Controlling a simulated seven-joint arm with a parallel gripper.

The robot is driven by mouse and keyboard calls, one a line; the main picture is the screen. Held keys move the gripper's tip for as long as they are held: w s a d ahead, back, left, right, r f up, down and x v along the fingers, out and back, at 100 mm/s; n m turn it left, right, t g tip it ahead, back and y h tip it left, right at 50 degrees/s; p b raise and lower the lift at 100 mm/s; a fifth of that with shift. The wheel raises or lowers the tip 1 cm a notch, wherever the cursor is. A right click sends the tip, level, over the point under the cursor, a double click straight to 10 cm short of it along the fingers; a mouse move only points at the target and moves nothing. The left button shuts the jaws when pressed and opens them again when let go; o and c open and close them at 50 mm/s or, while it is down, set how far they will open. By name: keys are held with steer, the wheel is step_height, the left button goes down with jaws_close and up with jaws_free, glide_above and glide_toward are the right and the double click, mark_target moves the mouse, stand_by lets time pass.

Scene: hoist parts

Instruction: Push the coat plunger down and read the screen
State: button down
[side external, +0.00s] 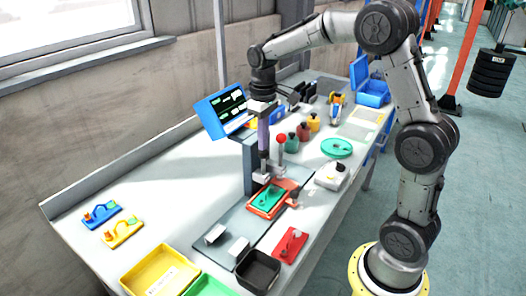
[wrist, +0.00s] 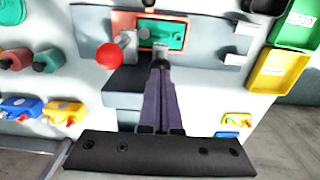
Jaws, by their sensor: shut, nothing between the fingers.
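The blue-framed screen (side external: 228,108) stands at the back of the bench, tilted, with small light text on black that is too small to read. My gripper (side external: 264,172) is shut and empty, its long purple fingers pointing down beside the dark station column (side external: 250,166). A red ball knob (side external: 281,139) on a pale rod stands just right of the fingers; it also shows left of my fingertips (wrist: 160,66) in the wrist view (wrist: 109,56). A teal part (side external: 269,197) lies in an orange-red tray below the fingertips. Contact at the tips cannot be told, nor which piece is the plunger.
A green dish (side external: 337,147) and a white device (side external: 331,176) stand to the right. Colored bottles (side external: 303,131) stand behind. A yellow bin (side external: 160,275) and a black bin (side external: 258,271) are at the front.

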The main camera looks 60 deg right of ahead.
mark_target(264, 153)
steer(key=shift+f, duration=2.35)
steer(key=shift+r, duration=3.35)
